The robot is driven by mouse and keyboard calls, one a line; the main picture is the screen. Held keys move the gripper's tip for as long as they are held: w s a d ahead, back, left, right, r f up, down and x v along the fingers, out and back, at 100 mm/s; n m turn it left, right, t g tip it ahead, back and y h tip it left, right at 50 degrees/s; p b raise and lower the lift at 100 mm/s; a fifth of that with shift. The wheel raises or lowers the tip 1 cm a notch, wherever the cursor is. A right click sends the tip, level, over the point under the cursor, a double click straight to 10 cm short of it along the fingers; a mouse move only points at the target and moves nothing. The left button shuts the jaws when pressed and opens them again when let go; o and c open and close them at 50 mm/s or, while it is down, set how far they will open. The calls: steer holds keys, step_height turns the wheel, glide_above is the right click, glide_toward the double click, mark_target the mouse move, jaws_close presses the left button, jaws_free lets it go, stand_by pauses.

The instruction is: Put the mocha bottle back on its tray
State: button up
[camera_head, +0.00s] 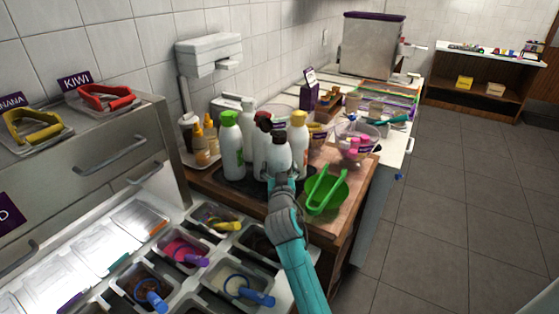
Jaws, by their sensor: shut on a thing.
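A white bottle with a black cap (279,155) is in front of the bottle group. I take it for the mocha bottle, though no label can be read. My gripper (282,181) is shut on its lower part, and the fingers hide its base. I cannot tell whether the bottle touches the surface below. A dark tray (232,186) lies under the group on the wooden counter. On it stand a white bottle with a green cap (231,148), one with a dark red cap (262,145), and other white bottles, partly hidden.
A green bowl with green tongs (327,190) sits close to the right of my gripper. Topping bins with coloured scoops (185,248) lie in front. Small yellow-topped bottles (205,143) stand at left on a pale tray. A clear bowl (355,140) stands behind right.

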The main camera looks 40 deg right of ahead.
stand_by(0.3)
steer(key=o, duration=0.7)
steer(key=shift+f, duration=0.2)
steer(key=o, duration=0.4)
steer(key=shift+r, duration=0.2)
steer(key=v, duration=1.2)
step_height(320, 180, up, 9)
steer(key=shift+r, duration=0.1)
